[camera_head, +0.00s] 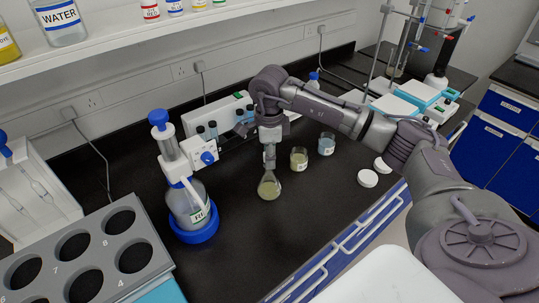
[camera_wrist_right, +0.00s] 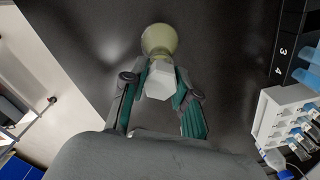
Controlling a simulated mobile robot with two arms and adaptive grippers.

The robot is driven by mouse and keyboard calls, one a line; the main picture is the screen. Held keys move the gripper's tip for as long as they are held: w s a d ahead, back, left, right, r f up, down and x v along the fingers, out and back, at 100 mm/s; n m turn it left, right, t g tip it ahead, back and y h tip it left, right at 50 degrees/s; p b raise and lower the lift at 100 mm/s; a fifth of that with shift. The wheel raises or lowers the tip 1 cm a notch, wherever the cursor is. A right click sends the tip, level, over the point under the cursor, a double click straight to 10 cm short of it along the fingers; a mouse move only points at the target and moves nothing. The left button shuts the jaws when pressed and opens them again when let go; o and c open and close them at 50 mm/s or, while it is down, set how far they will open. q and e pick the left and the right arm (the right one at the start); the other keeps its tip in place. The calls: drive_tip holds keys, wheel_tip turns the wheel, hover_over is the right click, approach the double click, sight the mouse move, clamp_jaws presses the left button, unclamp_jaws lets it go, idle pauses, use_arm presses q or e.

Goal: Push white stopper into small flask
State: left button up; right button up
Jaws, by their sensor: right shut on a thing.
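The small flask (camera_head: 269,188) stands on the black bench, with pale yellow-green liquid in it. My right gripper (camera_head: 269,160) points down over its neck. In the right wrist view, the white stopper (camera_wrist_right: 160,80) sits between the fingers of my right gripper, which is shut on it. The flask (camera_wrist_right: 158,40) shows just beyond the stopper, in line with it. The stopper covers the flask's mouth in that view, so I cannot tell how deep it sits. My left gripper is not in view.
Two small beakers (camera_head: 299,159) (camera_head: 326,144) stand right of the flask, and white round lids (camera_head: 367,178) lie further right. A bottle with a blue-topped dispenser (camera_head: 188,205) stands to the left. A grey rack (camera_head: 92,250) fills the front left. The bench in front of the flask is clear.

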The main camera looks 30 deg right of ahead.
drive_tip(key=shift+f+b, duration=0.3)
drive_tip(key=shift+f, duration=0.1)
drive_tip(key=o, duration=0.8)
drive_tip(key=shift+r, duration=0.1)
wheel_tip(320, 180, up, 12)
drive_tip(key=shift+s, duration=0.1)
idle(0.4)
